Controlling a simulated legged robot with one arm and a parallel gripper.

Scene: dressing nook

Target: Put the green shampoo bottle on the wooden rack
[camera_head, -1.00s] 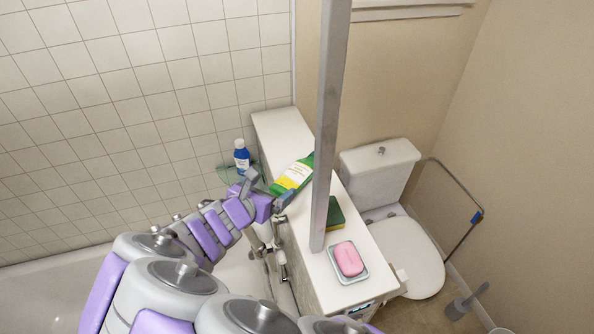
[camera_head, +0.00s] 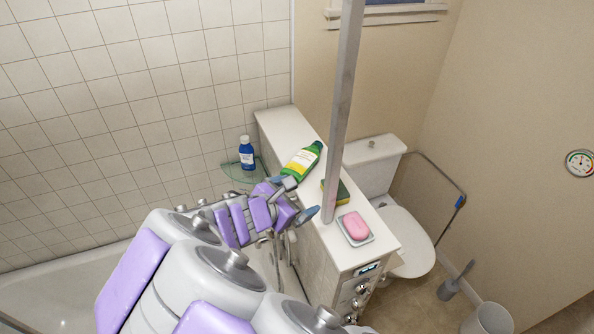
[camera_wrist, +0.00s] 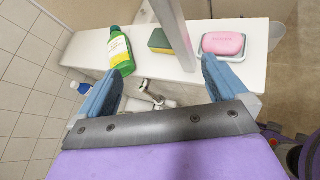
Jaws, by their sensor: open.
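The green shampoo bottle (camera_head: 302,160), with a white and yellow label, lies on its side on the white ledge (camera_head: 283,126). It also shows at the upper left of the wrist view (camera_wrist: 121,50). My gripper (camera_head: 297,200) is open and empty, apart from the bottle and on the near side of it. In the wrist view, the open jaws (camera_wrist: 160,72) point at the ledge; the left finger is close below the bottle in the picture, and the right finger is below the soap. I see no wooden rack in either view.
A grey post (camera_head: 343,110) rises from the ledge, right of the bottle. A sponge (camera_head: 342,192) and pink soap (camera_head: 356,225) on a dish lie along the ledge. A blue bottle (camera_head: 246,155) stands on a glass corner shelf (camera_head: 234,172). A toilet (camera_head: 400,235) is beyond.

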